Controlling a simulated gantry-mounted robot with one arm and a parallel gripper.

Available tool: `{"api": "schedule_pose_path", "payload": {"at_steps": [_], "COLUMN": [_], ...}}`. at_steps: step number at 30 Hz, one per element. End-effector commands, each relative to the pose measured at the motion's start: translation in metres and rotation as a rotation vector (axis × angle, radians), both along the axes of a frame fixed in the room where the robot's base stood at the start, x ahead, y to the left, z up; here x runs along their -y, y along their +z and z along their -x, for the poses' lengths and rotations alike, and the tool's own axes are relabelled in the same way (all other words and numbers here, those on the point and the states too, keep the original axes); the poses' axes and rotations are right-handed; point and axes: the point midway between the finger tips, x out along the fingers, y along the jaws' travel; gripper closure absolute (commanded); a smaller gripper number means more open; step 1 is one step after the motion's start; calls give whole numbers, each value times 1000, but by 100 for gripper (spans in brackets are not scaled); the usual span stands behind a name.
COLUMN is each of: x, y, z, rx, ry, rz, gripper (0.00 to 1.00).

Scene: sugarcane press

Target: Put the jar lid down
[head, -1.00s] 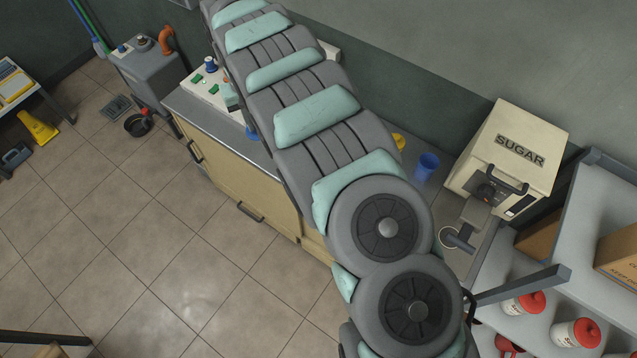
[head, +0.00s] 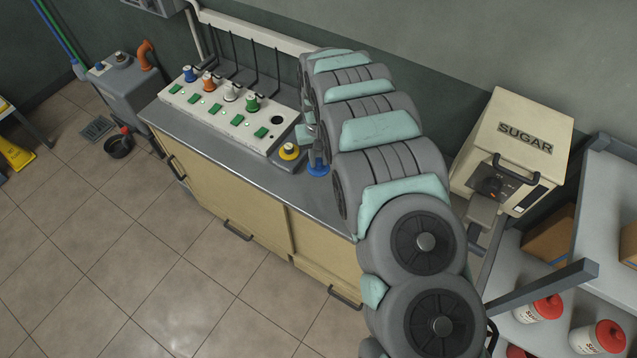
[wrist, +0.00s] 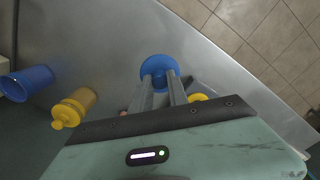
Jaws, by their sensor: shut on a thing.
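The jar lid is a round blue lid (wrist: 155,66). My gripper (wrist: 160,80) is shut on it, with both fingers on its upper side. In the head view, the blue lid (head: 318,170) shows beneath the fingers of my gripper (head: 317,157), low at the grey counter (head: 230,150), right of the control panel. I cannot tell whether it touches the counter. In the wrist view, an open blue jar (wrist: 28,82) stands at the left. Beside it is a yellow jar (wrist: 80,100) with a knobbed top. My arm hides these jars in the head view.
A yellow knobbed piece (head: 289,152) sits close left of the lid, near the control panel (head: 225,108) with its coloured knobs. The cream sugar machine (head: 515,150) and a shelf (head: 610,200) stand right. The counter's front strip is clear.

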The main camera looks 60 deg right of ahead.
Motion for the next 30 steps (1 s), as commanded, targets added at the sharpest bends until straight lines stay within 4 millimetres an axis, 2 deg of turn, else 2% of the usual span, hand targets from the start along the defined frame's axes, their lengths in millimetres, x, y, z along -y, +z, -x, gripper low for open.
{"api": "schedule_pose_path", "payload": {"at_steps": [6,9,19,24,30], "x": [-1,0,1,1,0], "y": [-45,-56,-73,-94,-106], "z": [0,0,0,-1,0], "rx": [1,1,3,3,0], "ry": [-1,0,-2,-2,-1], "rz": [-2,0,2,1,0], "gripper": [100,100,100,100,100]}}
